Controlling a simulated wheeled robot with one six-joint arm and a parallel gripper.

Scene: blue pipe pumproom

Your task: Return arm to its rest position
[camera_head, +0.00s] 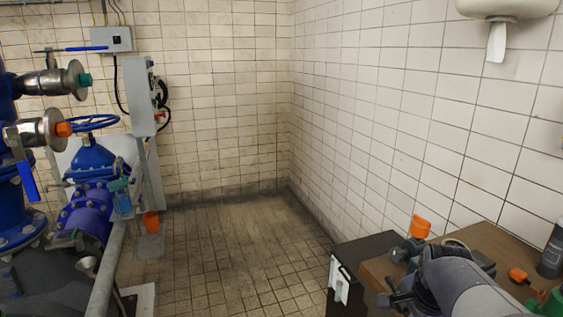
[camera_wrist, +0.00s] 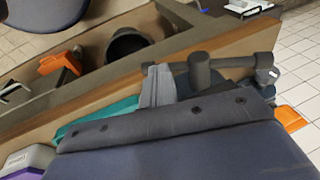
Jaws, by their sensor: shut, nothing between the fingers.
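My gripper (camera_wrist: 158,88) shows in the wrist view as light grey fingers standing close together, with nothing between them. The large dark grey-blue body below them fills the lower part of that view. In the head view my arm is folded low at the lower right, over the brown workbench (camera_head: 378,270). The gripper's fingertips cannot be made out clearly there.
A white bracket (camera_head: 340,281) is at the bench's left edge. A dark bottle (camera_head: 551,252) and a small orange item (camera_head: 518,275) are at the right. Blue pipework (camera_head: 88,208) with valves fills the left side. The tiled floor (camera_head: 235,255) between is clear.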

